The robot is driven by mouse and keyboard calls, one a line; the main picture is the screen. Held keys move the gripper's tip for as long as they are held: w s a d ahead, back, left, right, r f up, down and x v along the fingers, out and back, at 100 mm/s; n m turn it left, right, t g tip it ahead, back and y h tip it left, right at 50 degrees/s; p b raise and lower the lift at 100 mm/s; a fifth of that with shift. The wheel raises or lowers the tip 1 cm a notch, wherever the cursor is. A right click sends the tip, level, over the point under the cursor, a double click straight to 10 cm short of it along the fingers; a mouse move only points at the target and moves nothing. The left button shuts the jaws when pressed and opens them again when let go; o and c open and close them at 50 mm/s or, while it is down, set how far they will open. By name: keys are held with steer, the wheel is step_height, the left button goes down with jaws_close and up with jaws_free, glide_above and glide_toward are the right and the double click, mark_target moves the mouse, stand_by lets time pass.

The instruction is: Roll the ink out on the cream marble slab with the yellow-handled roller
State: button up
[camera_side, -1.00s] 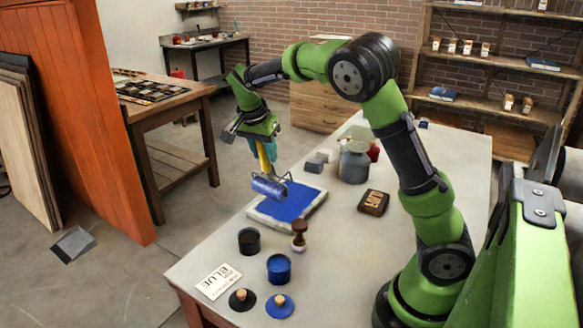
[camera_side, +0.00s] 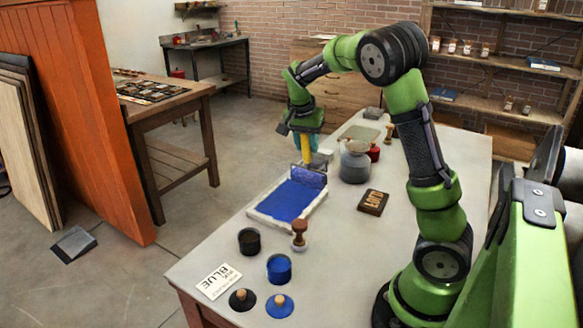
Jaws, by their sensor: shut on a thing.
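The cream marble slab (camera_side: 261,220) lies on the pale table, its top mostly covered in blue ink, with a pale rim showing. My gripper (camera_side: 306,140) is shut on the yellow handle (camera_side: 304,150) of the roller, above the slab's far end. The blue-inked roller (camera_side: 310,176) is at that far end, low over the slab; I cannot tell for sure whether it touches. An open tin of blue ink (camera_side: 279,268) and an open tin of black ink (camera_side: 249,241) stand nearer the front.
A card reading BLUE (camera_side: 219,281), a black lid (camera_side: 242,299) and a blue lid (camera_side: 279,306) lie at the front. A wooden-handled stamp (camera_side: 299,236) stands by the slab. A type block (camera_side: 373,202), grey jar (camera_side: 355,163) and red jar (camera_side: 374,153) are to its right.

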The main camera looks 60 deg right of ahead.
steer(key=a+f, duration=0.2)
steer(key=a, duration=1.2)
steer(key=shift+f, duration=0.7)
stand_by(0.9)
steer(key=shift+d, duration=0.1)
